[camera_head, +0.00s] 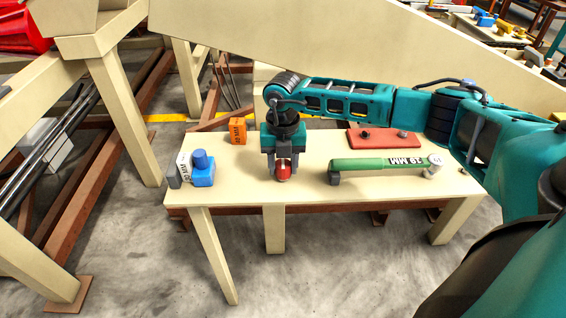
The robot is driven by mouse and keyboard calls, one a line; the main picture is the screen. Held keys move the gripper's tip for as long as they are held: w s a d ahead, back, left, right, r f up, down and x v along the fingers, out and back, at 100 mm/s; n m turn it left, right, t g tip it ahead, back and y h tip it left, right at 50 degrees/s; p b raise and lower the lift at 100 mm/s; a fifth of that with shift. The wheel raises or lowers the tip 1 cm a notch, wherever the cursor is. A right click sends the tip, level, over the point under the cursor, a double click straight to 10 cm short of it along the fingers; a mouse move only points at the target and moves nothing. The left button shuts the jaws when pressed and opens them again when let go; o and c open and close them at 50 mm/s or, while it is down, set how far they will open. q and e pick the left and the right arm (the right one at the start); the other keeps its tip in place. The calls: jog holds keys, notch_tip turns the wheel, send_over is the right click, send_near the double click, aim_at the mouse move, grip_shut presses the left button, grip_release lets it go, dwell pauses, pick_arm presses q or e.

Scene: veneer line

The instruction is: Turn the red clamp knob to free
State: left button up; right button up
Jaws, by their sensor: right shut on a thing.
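The red clamp knob (284,174) shows as a small red round thing low between the fingers of my right gripper (283,170), near the front edge of the cream table (240,185). My right gripper points down and is shut on the knob. The fingers hide its sides and much of its mounting, so I cannot tell how far it is turned. My left gripper is not in view.
An orange block (238,131), a blue bottle-like item (203,170) and a white-and-grey block (183,165) stand left. Bare tabletop lies between them.

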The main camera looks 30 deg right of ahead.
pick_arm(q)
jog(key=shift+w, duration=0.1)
pick_arm(e)
jog(key=shift+n, duration=0.5)
jog(key=n, duration=0.3)
jog(key=shift+c, duration=0.2)
jog(key=n+b, duration=0.1)
jog(key=n, duration=0.4)
jog(key=shift+w, duration=0.1)
jog(key=n+b, duration=0.1)
jog(key=n, duration=0.2)
jog(key=shift+r, duration=0.1)
jog(key=n+b, duration=0.1)
jog(key=n, duration=0.2)
jog(key=shift+a, duration=0.1)
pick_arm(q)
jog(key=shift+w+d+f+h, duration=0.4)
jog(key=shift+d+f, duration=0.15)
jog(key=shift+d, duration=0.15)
pick_arm(e)
jog(key=shift+a+n, duration=0.1)
jog(key=shift+n, duration=1.6)
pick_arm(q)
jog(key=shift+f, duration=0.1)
